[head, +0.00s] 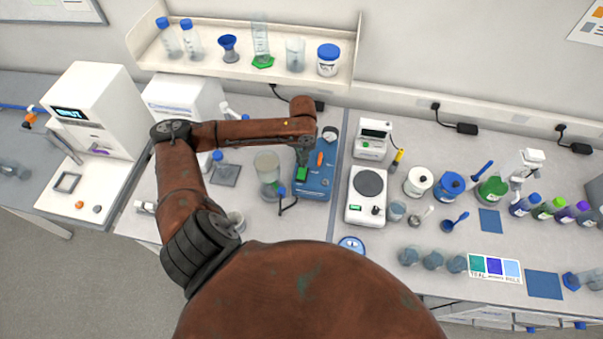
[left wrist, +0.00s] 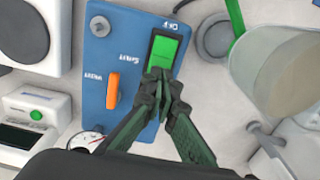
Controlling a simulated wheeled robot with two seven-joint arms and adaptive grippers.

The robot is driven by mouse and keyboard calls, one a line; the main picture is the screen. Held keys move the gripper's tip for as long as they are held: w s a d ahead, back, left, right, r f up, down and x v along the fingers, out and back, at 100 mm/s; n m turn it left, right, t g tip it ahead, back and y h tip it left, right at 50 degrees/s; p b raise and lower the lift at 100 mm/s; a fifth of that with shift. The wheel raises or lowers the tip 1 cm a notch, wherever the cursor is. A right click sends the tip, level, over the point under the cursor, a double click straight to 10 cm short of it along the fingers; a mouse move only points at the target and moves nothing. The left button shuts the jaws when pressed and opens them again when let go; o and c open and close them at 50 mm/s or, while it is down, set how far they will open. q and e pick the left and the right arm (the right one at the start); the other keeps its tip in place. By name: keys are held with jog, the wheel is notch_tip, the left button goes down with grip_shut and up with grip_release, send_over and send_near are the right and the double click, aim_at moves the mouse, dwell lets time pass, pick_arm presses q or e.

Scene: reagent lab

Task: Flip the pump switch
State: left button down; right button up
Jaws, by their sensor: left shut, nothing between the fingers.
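The pump is a blue box (head: 317,185) on the bench, left of the white balance. In the left wrist view its blue top panel (left wrist: 107,50) carries a green rocker switch (left wrist: 165,50) and an orange knob (left wrist: 112,90). My left gripper (head: 303,165) is over the pump in the head view. In the left wrist view its dark green fingers (left wrist: 157,78) are shut and empty, with the tips at the near end of the green switch. They overlap that end; I cannot tell whether they touch it. My right gripper is not in view.
A glass vessel (head: 268,172) stands just left of the pump, and the balance (head: 366,200) is on its right. A shelf (head: 345,72) with bottles hangs behind. Several jars and bottles stand at the right.

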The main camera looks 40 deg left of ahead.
pick_arm(q)
jog(key=shift+w+f, duration=0.1)
jog(key=shift+w, duration=0.1)
jog(key=shift+s, duration=0.15)
jog(key=shift+f, duration=0.35)
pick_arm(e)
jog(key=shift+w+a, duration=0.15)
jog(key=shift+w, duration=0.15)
